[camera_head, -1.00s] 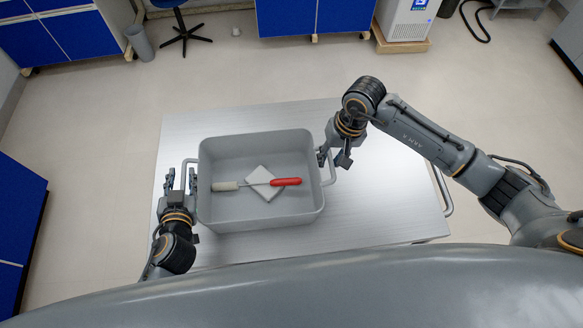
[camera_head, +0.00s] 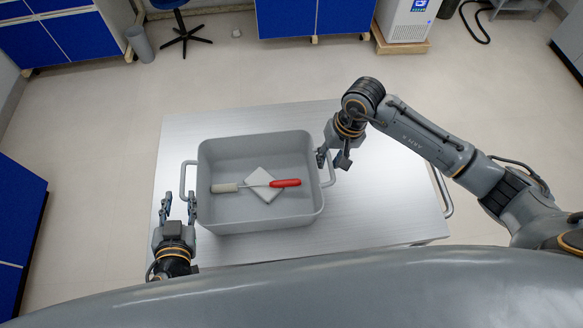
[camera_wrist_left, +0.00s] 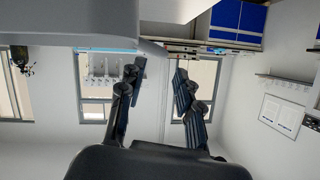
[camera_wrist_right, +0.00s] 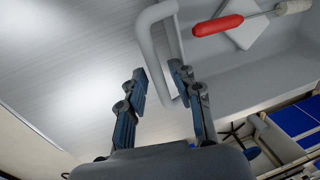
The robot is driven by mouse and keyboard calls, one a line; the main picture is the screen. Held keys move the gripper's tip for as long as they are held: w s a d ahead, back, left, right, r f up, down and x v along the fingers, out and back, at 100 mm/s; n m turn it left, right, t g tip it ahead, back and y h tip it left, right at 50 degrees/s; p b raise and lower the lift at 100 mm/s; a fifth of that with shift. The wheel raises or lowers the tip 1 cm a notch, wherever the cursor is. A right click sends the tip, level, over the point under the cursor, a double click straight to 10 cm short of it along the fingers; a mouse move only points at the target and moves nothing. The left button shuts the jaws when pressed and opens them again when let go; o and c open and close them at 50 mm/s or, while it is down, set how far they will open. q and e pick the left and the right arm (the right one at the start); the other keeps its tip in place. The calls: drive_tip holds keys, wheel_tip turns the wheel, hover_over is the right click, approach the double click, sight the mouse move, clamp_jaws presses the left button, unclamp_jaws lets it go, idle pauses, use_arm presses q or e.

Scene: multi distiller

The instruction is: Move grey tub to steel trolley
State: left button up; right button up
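The grey tub (camera_head: 262,146) sits upright on the steel trolley (camera_head: 385,190), on the left part of its top. A red-handled tool (camera_head: 285,183) with a pale end and a white square piece (camera_head: 266,192) lie inside. My left gripper (camera_head: 180,206) is open and empty, just in front of the tub's left handle (camera_head: 184,176) and clear of it. My right gripper (camera_head: 332,160) is at the right handle (camera_head: 331,172). In the right wrist view its fingers (camera_wrist_right: 158,83) are spread, with the handle (camera_wrist_right: 152,50) close to the tips; contact is unclear.
The trolley top is bare to the right of the tub, with a push handle (camera_head: 441,190) at its right end. Blue cabinets (camera_head: 315,17), a stool (camera_head: 184,35) and a bin (camera_head: 140,43) stand beyond open floor.

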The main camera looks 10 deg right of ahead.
wheel_tip(320, 180, up, 12)
drive_tip(key=d, duration=0.2)
drive_tip(key=shift+f, duration=0.15)
drive_tip(key=shift+s+d+f, duration=0.1)
drive_tip(key=shift+s, duration=0.05)
idle(0.5)
